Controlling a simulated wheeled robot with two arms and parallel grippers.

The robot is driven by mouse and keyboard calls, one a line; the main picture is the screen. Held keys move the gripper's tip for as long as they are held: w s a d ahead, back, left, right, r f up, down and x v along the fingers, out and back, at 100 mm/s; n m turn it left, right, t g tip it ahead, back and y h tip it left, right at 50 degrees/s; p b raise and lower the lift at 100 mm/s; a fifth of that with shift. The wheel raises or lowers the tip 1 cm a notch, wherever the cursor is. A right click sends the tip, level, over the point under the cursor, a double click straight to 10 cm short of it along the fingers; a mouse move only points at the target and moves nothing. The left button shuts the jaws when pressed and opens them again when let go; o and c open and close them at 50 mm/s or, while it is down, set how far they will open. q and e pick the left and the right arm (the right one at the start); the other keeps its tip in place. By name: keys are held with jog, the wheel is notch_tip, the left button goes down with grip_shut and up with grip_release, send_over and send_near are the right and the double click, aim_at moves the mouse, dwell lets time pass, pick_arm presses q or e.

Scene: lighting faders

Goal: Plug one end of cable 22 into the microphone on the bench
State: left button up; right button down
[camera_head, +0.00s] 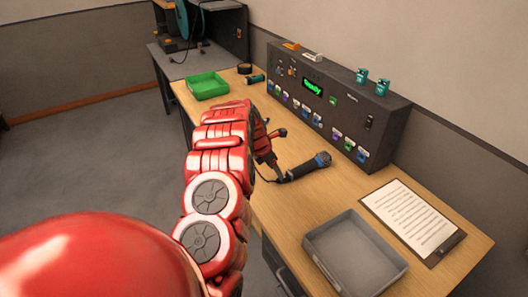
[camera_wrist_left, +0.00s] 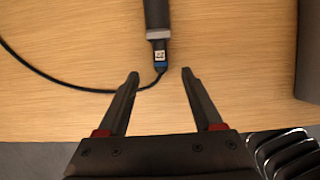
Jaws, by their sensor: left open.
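The microphone (camera_head: 312,167) is dark with a blue ring near its head and lies on the wooden bench. In the left wrist view its grey-banded end (camera_wrist_left: 157,16) points toward my gripper. A cable plug (camera_wrist_left: 158,53) with a small white label, seemingly 22, and a blue sleeve is in line with that end and appears to meet it. How deep it sits I cannot tell. The black cable (camera_wrist_left: 60,80) curves off left. My left gripper (camera_wrist_left: 161,74) is open, its fingertips on either side of the cable just behind the plug. My right gripper is not in view.
A grey control panel (camera_head: 345,108) with several coloured tags stands along the wall. A grey tray (camera_head: 325,265) and a clipboard (camera_head: 412,217) lie at the right. A green tray (camera_head: 207,86) is at the far end. Bare bench surrounds the microphone.

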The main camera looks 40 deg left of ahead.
pick_arm(q)
jog(key=p+v, duration=1.1)
jog(key=v, duration=0.1)
jog(key=shift+p, duration=0.35)
jog(key=shift+s, duration=0.1)
